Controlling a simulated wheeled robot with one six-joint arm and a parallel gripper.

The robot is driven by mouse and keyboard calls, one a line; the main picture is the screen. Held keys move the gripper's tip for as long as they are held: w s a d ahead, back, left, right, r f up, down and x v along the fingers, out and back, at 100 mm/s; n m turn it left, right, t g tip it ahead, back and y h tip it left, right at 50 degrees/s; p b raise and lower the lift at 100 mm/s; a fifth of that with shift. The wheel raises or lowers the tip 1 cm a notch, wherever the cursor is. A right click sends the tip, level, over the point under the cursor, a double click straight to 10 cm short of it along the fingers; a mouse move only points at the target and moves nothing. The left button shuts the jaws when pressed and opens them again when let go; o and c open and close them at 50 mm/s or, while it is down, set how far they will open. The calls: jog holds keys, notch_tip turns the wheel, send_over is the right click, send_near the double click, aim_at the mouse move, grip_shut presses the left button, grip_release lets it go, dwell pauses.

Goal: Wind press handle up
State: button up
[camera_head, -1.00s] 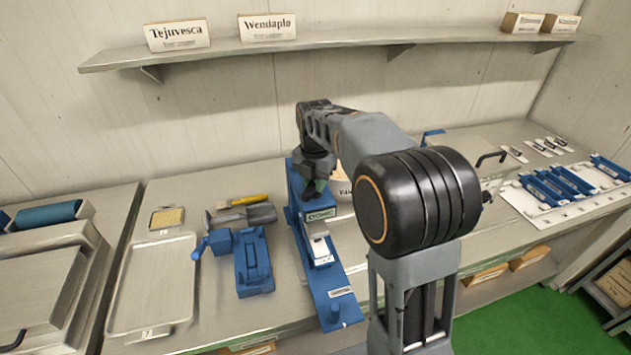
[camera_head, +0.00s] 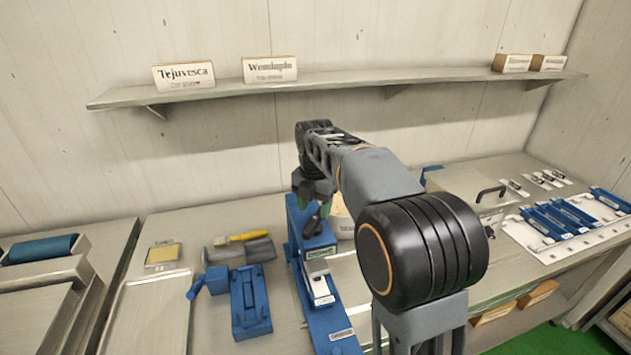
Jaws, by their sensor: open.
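A blue press (camera_head: 328,317) with a long base stands on the metal bench, left of my arm. A pale block (camera_head: 318,282) sits in it below a labelled blue head. My gripper (camera_head: 313,222) is at the top of the press, pointing down, beside or in front of its upper part. The fingers are dark and small here, and they look apart. I cannot tell whether they touch the press. The press handle is not clearly visible; my wrist and gripper cover that area.
A blue clamp-like device (camera_head: 250,302) with a side handle stands left of the press. A metal tray (camera_head: 150,318) lies further left. A shelf (camera_head: 350,80) with label boxes runs above. A white board (camera_head: 570,225) with blue pieces lies at the right.

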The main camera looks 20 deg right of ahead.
notch_tip(320, 180, up, 10)
jog(key=shift+f, duration=0.2)
dwell(0.4)
jog(key=m+t, duration=0.1)
jog(key=m, duration=1)
send_over(314, 216)
notch_tip(314, 216, down, 5)
jog(key=s+f+m+t, duration=0.2)
jog(key=s+f+m, duration=0.2)
jog(key=s+m, duration=0.4)
jog(key=s+f+m+t, duration=0.1)
jog(key=s+f+m, duration=0.3)
jog(key=s+m, duration=0.4)
jog(key=s, duration=0.4)
jog(key=shift+s+f+t, duration=0.3)
jog(key=shift+s+t, duration=0.1)
